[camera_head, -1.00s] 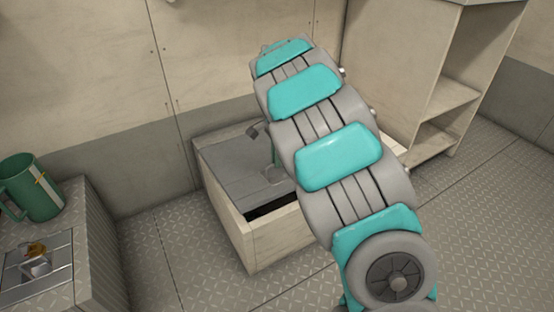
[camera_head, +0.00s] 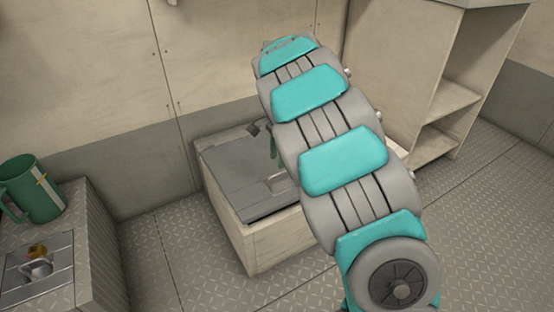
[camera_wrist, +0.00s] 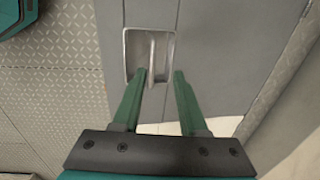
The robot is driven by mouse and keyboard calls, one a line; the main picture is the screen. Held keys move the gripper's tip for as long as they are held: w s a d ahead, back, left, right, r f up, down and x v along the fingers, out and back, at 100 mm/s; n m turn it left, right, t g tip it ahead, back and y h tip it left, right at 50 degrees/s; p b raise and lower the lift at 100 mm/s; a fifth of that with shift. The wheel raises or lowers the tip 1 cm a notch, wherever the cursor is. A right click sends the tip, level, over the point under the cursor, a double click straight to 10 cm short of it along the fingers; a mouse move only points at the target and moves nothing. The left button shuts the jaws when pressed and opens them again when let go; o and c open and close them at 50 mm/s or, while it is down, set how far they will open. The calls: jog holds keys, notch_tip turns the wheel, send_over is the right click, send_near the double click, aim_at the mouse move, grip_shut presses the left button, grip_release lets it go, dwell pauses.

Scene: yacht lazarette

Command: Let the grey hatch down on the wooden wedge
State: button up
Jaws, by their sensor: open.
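The grey hatch (camera_head: 238,168) lies almost flat over the pale box against the wall, with a thin dark line along its front edge. Its recessed handle (camera_head: 278,182) shows beside my arm. In the wrist view the handle (camera_wrist: 151,45) is a metal frame with an upright pull bar in it. My gripper (camera_wrist: 158,74) is open, its two green fingers pointing at the recess, with nothing clearly held between them. In the head view a green finger (camera_head: 273,146) shows above the hatch. I cannot make out the wooden wedge in either view; my arm hides part of the box.
The pale box (camera_head: 268,240) stands on the patterned floor (camera_head: 190,250). An open shelf unit (camera_head: 445,100) stands at the right. A green mug (camera_head: 35,190) and a metal plate with a small fitting (camera_head: 38,268) are on the block at the left.

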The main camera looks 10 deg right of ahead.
jog(key=r, duration=0.5)
jog(key=shift+s+r+p, duration=0.3)
jog(key=shift+r, duration=0.1)
jog(key=shift+d, duration=0.1)
